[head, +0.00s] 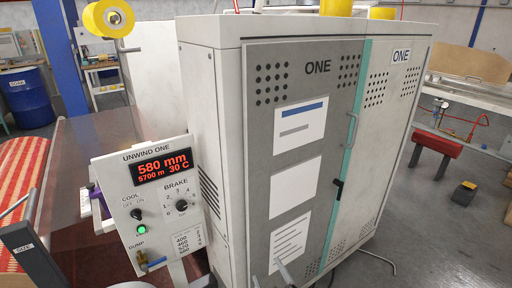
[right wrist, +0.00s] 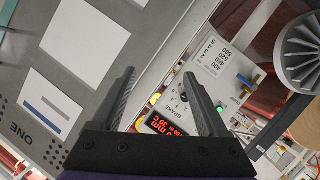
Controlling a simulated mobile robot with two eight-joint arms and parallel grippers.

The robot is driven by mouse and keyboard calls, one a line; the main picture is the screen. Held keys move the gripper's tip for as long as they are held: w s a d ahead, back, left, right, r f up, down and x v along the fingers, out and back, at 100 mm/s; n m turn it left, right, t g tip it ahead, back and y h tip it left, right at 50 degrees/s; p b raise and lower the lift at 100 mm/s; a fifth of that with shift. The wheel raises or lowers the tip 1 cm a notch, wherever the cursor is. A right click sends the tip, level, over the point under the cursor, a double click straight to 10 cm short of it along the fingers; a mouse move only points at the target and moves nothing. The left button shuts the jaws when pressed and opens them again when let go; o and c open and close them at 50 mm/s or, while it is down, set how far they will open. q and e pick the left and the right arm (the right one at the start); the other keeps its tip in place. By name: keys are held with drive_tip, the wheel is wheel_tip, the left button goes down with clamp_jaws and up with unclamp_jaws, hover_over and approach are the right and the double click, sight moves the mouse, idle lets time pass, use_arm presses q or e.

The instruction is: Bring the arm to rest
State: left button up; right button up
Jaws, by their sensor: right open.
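My right gripper (right wrist: 158,74) is open, its two dark fingers apart with nothing between the tips. In the head view only the tips of my right gripper (head: 267,271) show at the bottom edge, in front of the lower part of the grey cabinet (head: 270,140). The control panel (head: 150,200) marked UNWIND ONE stands left of these tips. In the right wrist view the panel (right wrist: 215,88) appears upside down behind the right finger, which hides part of it. I make out no left gripper.
A yellow roll (head: 108,18) sits at the upper left, and a blue drum (head: 27,97) stands behind. A red-topped trestle (head: 437,146) and a small dark block (head: 464,193) stand on the floor at right. Open grey floor (head: 440,230) lies right of the cabinet.

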drive_tip(key=s+d+f+m+g+h, duration=0.3)
drive_tip(key=s+d+m, duration=0.15)
drive_tip(key=d, duration=0.45)
drive_tip(key=s+d+f+m+g, duration=0.3)
drive_tip(key=s, duration=0.6)
drive_tip(key=s+d+f+m+g, duration=0.2)
drive_tip(key=s+d+f+g, duration=0.15)
drive_tip(key=s, duration=0.45)
use_arm(q)
wheel_tip(320, 180, up, 15)
drive_tip(key=w+p, duration=0.2)
drive_tip(key=p, duration=1.1)
drive_tip(key=shift+f+t, duration=0.15)
drive_tip(key=shift+t, duration=0.15)
use_arm(e)
wheel_tip(320, 180, up, 15)
drive_tip(key=w+a, duration=0.1)
drive_tip(key=w, duration=0.1)
drive_tip(key=shift+w+t+h, duration=0.35)
drive_tip(key=shift+w+h, duration=0.05)
